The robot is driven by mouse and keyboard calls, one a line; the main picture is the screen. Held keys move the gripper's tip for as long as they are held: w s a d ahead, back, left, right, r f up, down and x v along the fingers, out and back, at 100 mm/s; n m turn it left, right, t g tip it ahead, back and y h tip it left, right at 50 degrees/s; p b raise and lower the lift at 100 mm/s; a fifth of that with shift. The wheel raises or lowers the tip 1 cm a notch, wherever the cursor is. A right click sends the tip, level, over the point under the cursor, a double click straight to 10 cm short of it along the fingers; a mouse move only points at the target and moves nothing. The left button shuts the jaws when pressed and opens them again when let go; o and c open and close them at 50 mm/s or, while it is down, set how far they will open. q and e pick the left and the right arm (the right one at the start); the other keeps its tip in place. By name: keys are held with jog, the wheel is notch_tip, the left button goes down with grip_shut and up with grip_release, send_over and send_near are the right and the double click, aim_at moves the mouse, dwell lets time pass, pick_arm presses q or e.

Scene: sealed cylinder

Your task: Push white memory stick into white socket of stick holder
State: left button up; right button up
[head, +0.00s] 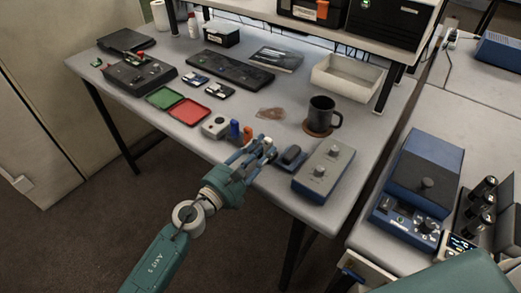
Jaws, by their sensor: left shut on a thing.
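My left gripper (267,146) reaches in over the front edge of the table and is shut on a small pale thing, which looks like the white memory stick (266,141); the fingers cover most of it. Just left of the fingers, a blue stick (234,130) and an orange stick (247,134) stand upright, seemingly in the stick holder. The holder's body and the white socket cannot be made out behind my gripper. Whether the held stick touches the holder I cannot tell. My right gripper is out of view.
A grey box with knobs (324,171) and a dark rounded device (291,157) are close right of my gripper. A small grey device (215,127) stands left of the sticks. A dark mug (321,115) stands behind. Green (165,97) and red (187,112) trays lie left.

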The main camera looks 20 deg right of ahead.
pick_arm(q)
jog(key=shift+s+f, duration=0.2)
jog(key=shift+f, duration=0.6)
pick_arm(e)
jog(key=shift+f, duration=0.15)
pick_arm(q)
jog(key=o, duration=0.9)
jog(key=shift+o, duration=0.2)
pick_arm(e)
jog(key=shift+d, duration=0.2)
pick_arm(q)
jog(key=shift+s+a+f, duration=0.1)
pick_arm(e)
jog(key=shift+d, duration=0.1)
pick_arm(q)
jog(key=shift+s+a+f, duration=0.1)
jog(key=shift+a, duration=0.1)
jog(key=r+v, duration=0.1)
jog(key=v, duration=1)
jog(key=shift+a+r, duration=0.2)
jog(key=shift+r, duration=0.1)
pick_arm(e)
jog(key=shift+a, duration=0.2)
